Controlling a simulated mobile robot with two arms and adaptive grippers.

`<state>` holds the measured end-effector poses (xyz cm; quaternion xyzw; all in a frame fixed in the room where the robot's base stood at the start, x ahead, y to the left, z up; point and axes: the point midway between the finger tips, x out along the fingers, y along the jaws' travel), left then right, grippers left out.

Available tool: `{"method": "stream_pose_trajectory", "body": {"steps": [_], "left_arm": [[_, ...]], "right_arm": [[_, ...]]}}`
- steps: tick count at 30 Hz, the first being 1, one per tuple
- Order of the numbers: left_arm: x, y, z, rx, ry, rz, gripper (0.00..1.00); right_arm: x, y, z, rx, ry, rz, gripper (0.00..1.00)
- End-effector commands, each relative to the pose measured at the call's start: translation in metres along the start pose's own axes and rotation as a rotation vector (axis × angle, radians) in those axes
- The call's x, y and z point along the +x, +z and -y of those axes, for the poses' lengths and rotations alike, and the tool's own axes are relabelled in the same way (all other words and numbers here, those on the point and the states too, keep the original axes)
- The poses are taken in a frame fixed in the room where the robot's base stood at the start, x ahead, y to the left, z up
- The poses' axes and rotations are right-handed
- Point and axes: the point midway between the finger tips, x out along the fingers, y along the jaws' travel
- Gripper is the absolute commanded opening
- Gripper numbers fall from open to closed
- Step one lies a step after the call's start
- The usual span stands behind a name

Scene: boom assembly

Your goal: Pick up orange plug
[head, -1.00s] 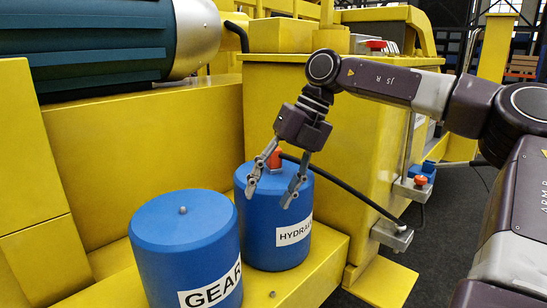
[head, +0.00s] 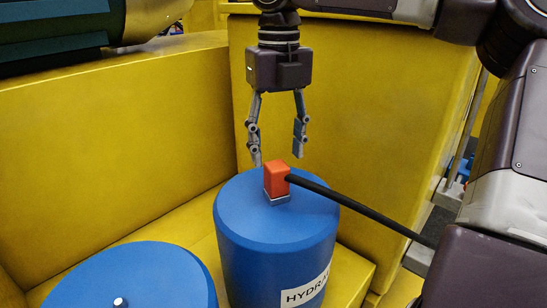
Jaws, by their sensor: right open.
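The orange plug (head: 275,179) is a small upright block on a grey base on top of the blue cylinder (head: 270,240) labelled "HYDRA...", whose label is cut off. A black cable (head: 350,206) runs from the plug's side down to the right. My right gripper (head: 277,158) is open and points down, above and slightly behind the plug. Its fingers are spread apart with nothing between them. The left fingertip comes close to the plug's upper left; I cannot tell if it touches. My left gripper is not in view.
A second blue cylinder (head: 135,280) with a small knob on top stands at the lower left. Yellow walls (head: 110,140) rise behind and to the right (head: 360,130) of the cylinders. My right arm fills the right side.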

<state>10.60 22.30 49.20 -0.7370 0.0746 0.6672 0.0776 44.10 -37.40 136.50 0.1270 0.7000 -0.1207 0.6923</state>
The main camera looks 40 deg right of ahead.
Motion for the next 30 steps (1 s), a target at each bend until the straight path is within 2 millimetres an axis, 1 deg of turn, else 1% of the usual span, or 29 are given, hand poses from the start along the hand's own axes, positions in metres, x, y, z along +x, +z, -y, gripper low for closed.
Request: {"method": "stream_pose_trajectory", "body": {"steps": [2,3,4,6,8,12,15,17,18,20,22,24,27,29,30], "left_arm": [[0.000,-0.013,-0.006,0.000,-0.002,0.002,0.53],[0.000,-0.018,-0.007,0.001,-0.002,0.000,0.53],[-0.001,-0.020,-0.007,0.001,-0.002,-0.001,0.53],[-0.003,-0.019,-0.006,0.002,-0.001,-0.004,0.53],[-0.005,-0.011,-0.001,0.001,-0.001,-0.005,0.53],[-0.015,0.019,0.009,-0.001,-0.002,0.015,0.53],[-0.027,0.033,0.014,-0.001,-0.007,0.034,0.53],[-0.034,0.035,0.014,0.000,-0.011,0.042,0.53],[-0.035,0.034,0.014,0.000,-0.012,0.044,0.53],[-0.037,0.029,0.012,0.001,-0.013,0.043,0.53],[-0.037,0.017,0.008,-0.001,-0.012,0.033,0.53],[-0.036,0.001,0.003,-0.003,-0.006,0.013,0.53],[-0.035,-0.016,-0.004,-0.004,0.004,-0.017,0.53],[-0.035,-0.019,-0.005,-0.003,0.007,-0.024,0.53],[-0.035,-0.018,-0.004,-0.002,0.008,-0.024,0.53]], "right_arm": [[0.003,0.014,0.005,-0.001,-0.002,-0.004,0.51],[0.005,0.017,0.007,-0.001,-0.002,-0.006,0.51],[0.006,0.018,0.007,-0.001,-0.002,-0.006,0.51],[0.011,0.013,0.006,-0.001,-0.003,-0.002,0.51],[0.014,0.003,0.002,-0.002,-0.007,0.004,0.51],[0.021,-0.015,-0.006,-0.004,-0.010,0.015,0.51],[0.034,-0.017,-0.007,-0.004,-0.010,0.013,0.51],[0.044,-0.012,-0.006,-0.004,-0.007,0.011,0.51],[0.053,-0.009,-0.004,-0.002,-0.007,0.009,0.51],[0.062,-0.003,-0.002,-0.001,-0.006,0.007,0.51],[0.070,0.001,0.000,-0.001,-0.004,0.007,0.51],[0.073,0.002,0.000,0.000,-0.004,0.007,0.51],[0.072,-0.001,-0.001,0.001,-0.006,0.011,0.51],[0.070,-0.003,-0.003,0.001,-0.007,0.013,0.51],[0.070,-0.004,-0.003,0.001,-0.007,0.014,0.48]]}}
